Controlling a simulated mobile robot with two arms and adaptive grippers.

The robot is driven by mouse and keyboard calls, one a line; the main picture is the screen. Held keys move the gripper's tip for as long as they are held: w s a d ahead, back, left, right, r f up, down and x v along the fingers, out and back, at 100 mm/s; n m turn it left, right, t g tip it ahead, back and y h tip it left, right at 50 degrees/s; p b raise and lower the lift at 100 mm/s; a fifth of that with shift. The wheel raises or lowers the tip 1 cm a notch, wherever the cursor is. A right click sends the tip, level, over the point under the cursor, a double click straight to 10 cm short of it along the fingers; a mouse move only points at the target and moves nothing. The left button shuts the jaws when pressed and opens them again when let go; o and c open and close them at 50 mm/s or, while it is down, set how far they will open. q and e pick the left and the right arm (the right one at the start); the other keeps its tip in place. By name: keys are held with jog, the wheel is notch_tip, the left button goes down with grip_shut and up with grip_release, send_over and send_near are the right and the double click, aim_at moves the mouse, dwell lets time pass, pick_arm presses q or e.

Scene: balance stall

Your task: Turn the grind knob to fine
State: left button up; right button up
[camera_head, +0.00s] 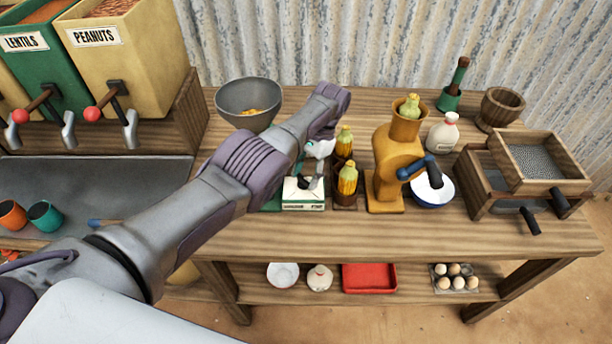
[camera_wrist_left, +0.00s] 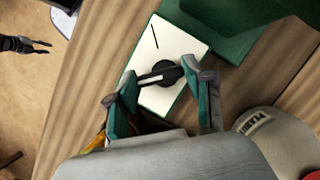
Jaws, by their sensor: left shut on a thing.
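The grind knob (camera_wrist_left: 160,73) is a dark round knob with a pale bar across it, set on a white panel (camera_wrist_left: 146,55). A short black mark is drawn on the panel apart from the knob. The panel belongs to a green machine (camera_wrist_left: 228,50); its white front (camera_head: 303,202) shows on the table in the head view. My left gripper (camera_head: 312,178) reaches down over it, its fingers (camera_wrist_left: 164,100) on either side of the knob and shut on it. The head view mostly hides the knob behind the gripper.
Two corn cobs (camera_head: 347,180) stand in a holder just right of the machine, close to my gripper. An ochre mill (camera_head: 398,165) and a white-and-blue bowl (camera_head: 432,190) are further right. A grey bowl (camera_head: 248,100) stands behind my arm. The table's front strip is clear.

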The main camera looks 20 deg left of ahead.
dwell(0.3)
pick_arm(q)
jog(key=o, duration=1.2)
jog(key=shift+c, duration=0.2)
